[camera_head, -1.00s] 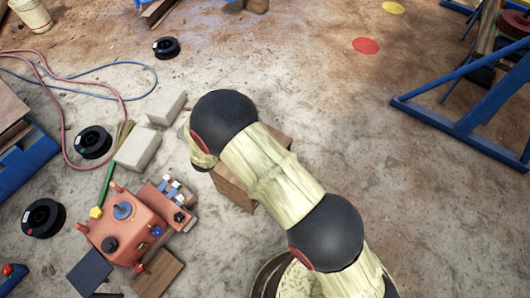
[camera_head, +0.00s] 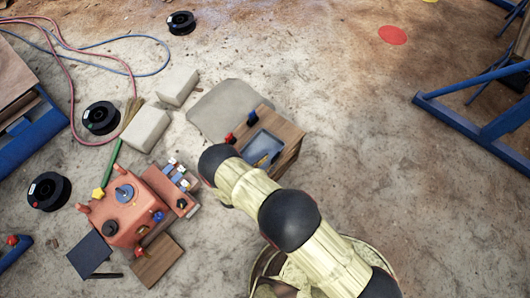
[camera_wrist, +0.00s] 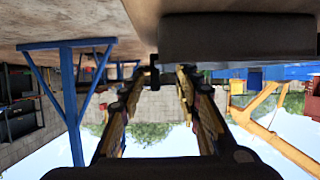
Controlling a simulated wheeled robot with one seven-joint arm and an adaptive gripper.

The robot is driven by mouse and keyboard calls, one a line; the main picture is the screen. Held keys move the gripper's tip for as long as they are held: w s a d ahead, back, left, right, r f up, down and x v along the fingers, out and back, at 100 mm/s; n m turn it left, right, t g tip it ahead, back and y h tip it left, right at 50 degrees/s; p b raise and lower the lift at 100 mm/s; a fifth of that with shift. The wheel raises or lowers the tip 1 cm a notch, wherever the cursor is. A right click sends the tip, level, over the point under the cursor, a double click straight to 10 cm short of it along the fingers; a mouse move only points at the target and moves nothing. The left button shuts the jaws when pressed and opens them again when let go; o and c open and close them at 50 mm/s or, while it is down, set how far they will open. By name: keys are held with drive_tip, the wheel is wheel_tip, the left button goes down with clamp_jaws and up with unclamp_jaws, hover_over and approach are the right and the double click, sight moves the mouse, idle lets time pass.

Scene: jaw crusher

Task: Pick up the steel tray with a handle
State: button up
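A shallow grey tray (camera_head: 262,145), which looks like the steel tray, lies on top of a wooden box (camera_head: 284,133) in the middle of the head view. Its near part is close to my arm, and I cannot make out its handle clearly. My gripper is hidden in the head view, where the black end joint of my arm covers the box's left front corner. In the wrist view my gripper (camera_wrist: 167,73) shows two fingers with a gap between their tips and nothing between them. The tray is not seen in the wrist view.
A red machine (camera_head: 126,212) stands left of the box, with pale blocks (camera_head: 147,127) behind it. A grey slab (camera_head: 217,107) lies behind the box. Black spools (camera_head: 101,117) and hoses lie farther left. A blue steel frame (camera_head: 470,125) stands at right; the floor before it is clear.

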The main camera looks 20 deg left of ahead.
sight(275, 158)
drive_tip(key=b+x, duration=0.2)
drive_tip(key=x, duration=0.3)
drive_tip(key=shift+d+f, duration=0.1)
drive_tip(key=shift+d, duration=0.15)
drive_tip(key=c, duration=0.4)
clamp_jaws()
